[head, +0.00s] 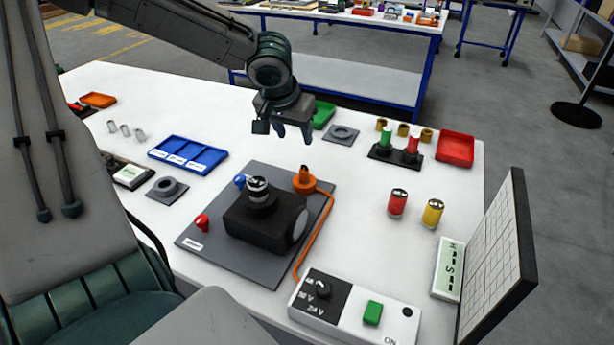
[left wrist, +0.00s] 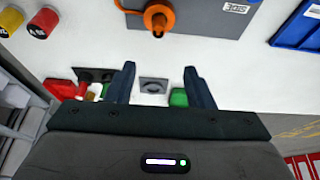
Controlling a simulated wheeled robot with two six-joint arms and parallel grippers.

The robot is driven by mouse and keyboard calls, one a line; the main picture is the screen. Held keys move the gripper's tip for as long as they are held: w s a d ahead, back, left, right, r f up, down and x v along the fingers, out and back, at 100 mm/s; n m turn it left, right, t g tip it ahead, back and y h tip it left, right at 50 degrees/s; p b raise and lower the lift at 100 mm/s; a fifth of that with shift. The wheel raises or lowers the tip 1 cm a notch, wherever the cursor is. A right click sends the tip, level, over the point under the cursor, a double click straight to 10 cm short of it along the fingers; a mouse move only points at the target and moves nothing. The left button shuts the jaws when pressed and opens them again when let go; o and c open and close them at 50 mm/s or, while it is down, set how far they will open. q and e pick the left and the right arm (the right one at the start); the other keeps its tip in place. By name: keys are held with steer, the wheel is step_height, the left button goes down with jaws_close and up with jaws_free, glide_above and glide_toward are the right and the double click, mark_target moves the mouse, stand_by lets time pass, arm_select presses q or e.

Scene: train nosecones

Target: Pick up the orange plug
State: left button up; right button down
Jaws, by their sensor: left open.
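The orange plug (head: 304,180) stands on the far right corner of the dark grey board (head: 205,250), with an orange cable (head: 318,232) running from it toward the white voltage box (head: 352,312). My left gripper (head: 294,134) is open and empty, above the table beyond the plug and apart from it. In the left wrist view the plug (left wrist: 159,18) is at the top edge, ahead of the two spread fingertips of my left gripper (left wrist: 160,70). My right gripper is not in view.
A black block (head: 262,230) with a round top, a blue knob (head: 240,181) and a red knob (head: 202,222) are on the board. A blue tray (head: 187,141) lies to the left. Red (head: 397,203) and yellow (head: 432,213) cylinders stand to the right. A tilted panel (head: 495,258) stands at the right edge.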

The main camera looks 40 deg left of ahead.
mark_target(304, 166)
arm_select(q)
steer(key=x, duration=0.3)
steer(key=b+x, duration=0.1)
steer(key=x, duration=0.1)
steer(key=s+b+x, duration=0.1)
steer(key=x, duration=0.2)
steer(key=shift+d+f, duration=0.15)
steer(key=shift+f, duration=0.4)
steer(key=x, duration=0.4)
steer(key=shift+w+d+f, duration=0.1)
steer(key=shift+w+f, duration=0.2)
steer(key=shift+w, duration=0.2)
steer(key=shift+f, duration=0.2)
jaws_close()
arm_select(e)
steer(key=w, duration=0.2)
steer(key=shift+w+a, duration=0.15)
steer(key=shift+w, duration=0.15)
